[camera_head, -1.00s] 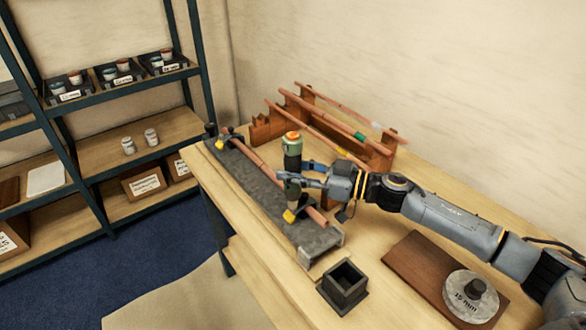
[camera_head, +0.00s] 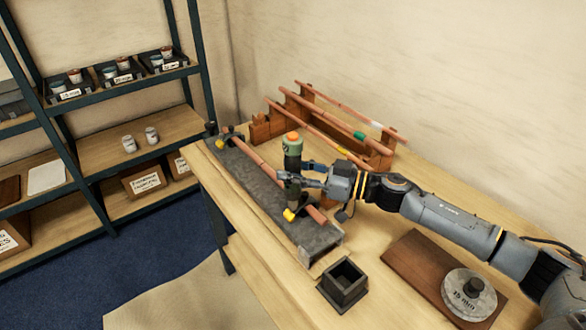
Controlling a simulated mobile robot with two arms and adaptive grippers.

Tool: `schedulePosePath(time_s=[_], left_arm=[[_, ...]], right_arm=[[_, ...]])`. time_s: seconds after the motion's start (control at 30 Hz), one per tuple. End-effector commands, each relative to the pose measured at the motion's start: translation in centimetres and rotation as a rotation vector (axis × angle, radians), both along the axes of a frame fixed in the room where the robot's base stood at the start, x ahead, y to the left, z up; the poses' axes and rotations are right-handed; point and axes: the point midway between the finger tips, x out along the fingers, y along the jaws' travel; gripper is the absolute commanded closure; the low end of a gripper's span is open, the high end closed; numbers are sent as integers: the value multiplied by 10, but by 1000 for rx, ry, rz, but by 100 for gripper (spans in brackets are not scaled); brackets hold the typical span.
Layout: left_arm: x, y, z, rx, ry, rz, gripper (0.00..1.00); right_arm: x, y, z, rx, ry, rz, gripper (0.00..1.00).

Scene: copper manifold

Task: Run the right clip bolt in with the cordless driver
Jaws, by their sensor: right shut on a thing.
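The cordless driver (camera_head: 293,152), dark with a green body and an orange top, stands upright over the grey fixture bar (camera_head: 258,190). My right gripper (camera_head: 287,177) is shut on the driver, reaching it from the right. The driver's lower end is at the near clip, marked by a yellow part (camera_head: 289,214); the bolt itself is hidden. A copper pipe (camera_head: 265,167) lies along the bar. A second clip with a yellow part (camera_head: 220,143) sits at the far end of the bar. My left gripper is not in view.
A wooden rack (camera_head: 375,154) with several copper pipes stands behind. A black square holder (camera_head: 343,284) is near the front edge. A brown board (camera_head: 420,262) with a round 15 mm weight-like piece (camera_head: 470,293) lies at right. Shelving (camera_head: 130,137) stands at left.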

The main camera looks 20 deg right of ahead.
Motion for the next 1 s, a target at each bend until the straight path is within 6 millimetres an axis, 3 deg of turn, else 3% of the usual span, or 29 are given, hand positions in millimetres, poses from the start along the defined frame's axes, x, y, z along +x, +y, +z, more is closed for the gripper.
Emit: schedulePosePath(time_s=[1.0], left_arm=[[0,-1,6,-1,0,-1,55]], right_arm=[[0,0,-1,2,-1,1,100]])
